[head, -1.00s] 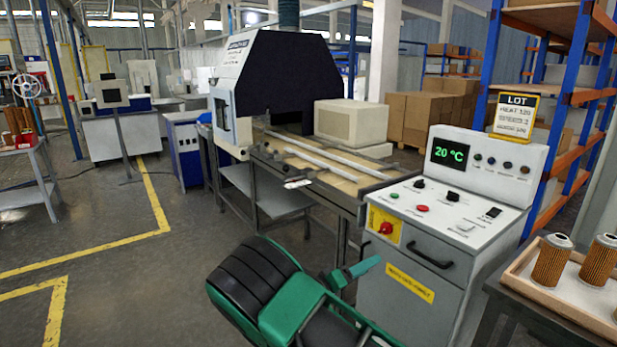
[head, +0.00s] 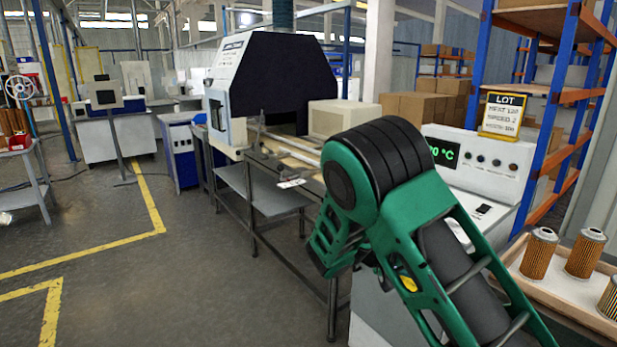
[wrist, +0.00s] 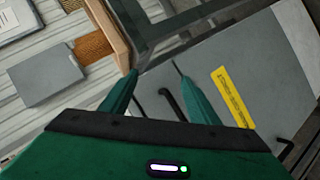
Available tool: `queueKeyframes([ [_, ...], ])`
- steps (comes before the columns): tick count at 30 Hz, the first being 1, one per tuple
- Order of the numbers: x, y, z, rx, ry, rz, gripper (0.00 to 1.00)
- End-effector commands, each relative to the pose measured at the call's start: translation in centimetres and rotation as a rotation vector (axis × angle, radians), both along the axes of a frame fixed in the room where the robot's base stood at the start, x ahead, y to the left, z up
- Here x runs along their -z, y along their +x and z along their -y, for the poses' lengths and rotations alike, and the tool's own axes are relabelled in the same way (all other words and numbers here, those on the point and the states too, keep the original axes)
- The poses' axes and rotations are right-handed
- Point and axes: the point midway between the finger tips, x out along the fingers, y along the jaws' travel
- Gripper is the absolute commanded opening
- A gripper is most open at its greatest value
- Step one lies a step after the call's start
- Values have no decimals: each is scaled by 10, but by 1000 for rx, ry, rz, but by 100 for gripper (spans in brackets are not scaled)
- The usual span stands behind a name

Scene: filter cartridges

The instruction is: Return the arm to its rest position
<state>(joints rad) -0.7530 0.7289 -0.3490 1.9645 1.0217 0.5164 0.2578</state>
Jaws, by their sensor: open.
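My green arm (head: 400,200) is folded up in the right middle of the head view, with its elbow high in front of the control cabinet (head: 480,175). In the wrist view my gripper (wrist: 155,80) has its two green fingers apart, with nothing between them. The fingers point toward the grey cabinet front with its yellow label (wrist: 233,97) and the wooden tray edge (wrist: 107,35). In the head view the fingertips cannot be made out behind the arm links.
A wooden tray (head: 562,318) with several orange filter cartridges (head: 540,252) stands at the lower right. An oven machine (head: 268,75) with a conveyor is behind my arm. A LOT sign (head: 503,114) stands on the cabinet. Open floor (head: 190,280) lies to the left.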

Motion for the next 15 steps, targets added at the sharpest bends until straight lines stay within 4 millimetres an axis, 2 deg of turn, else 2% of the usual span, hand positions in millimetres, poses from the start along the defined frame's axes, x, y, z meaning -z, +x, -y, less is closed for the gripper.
queueKeyframes([
  [1,-7,-11,19,40,51,-15,55],
  [6,-19,-53,64,142,211,-72,55],
  [15,-41,-138,114,262,493,-137,55],
])
